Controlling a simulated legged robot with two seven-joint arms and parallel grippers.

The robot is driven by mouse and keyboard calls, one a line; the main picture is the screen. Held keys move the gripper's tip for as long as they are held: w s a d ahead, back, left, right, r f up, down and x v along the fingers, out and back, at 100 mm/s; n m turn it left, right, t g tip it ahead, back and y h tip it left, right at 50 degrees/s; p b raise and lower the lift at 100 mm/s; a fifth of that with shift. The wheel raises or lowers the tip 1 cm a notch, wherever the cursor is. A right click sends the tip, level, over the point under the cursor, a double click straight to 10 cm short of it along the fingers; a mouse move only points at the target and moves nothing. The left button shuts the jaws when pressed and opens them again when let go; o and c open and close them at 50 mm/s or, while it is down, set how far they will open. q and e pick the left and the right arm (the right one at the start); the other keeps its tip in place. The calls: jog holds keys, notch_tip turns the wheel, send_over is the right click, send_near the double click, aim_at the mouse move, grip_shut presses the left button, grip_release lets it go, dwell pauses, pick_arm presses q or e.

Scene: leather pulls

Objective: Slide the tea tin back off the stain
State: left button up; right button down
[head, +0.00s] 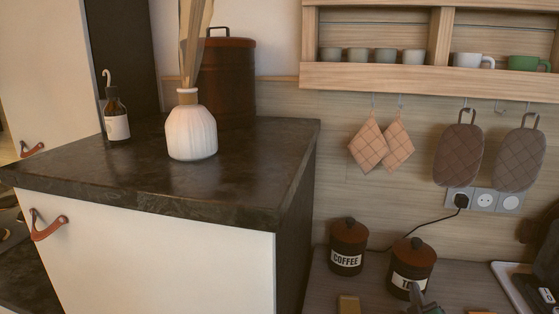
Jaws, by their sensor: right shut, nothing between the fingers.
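The tea tin (411,262) is a dark round canister with a reddish-brown lid and a white label. It stands upright on the lower counter at the bottom right. My right gripper (416,291) is at the bottom edge of the view, shut and empty. It is in front of the tin and covers part of the label; whether it touches the tin I cannot tell. No stain can be made out; the counter around the tin's base is partly hidden. My left gripper is out of view.
A matching coffee tin (347,250) stands to the left of the tea tin. A black cable (408,233) runs behind them to the wall sockets (484,199). A dark cabinet top (255,165) rises at left. A light-edged tray (508,284) lies at right.

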aim_at(411, 280)
jog(key=shift+w+r+b, duration=0.2)
jog(key=shift+w+b, duration=0.1)
jog(key=shift+w, duration=0.25)
jog(key=shift+w+r+b, duration=0.15)
jog(key=shift+w+b, duration=0.1)
jog(key=shift+w, duration=0.3)
jog(key=shift+w+d+f, duration=0.25)
jog(key=shift+w+f, duration=0.05)
jog(key=shift+w, duration=0.3)
jog(key=shift+b+x, duration=0.65)
jog(key=shift+x, duration=0.2)
jog(key=shift+s+f, duration=0.15)
jog(key=v, duration=1.9)
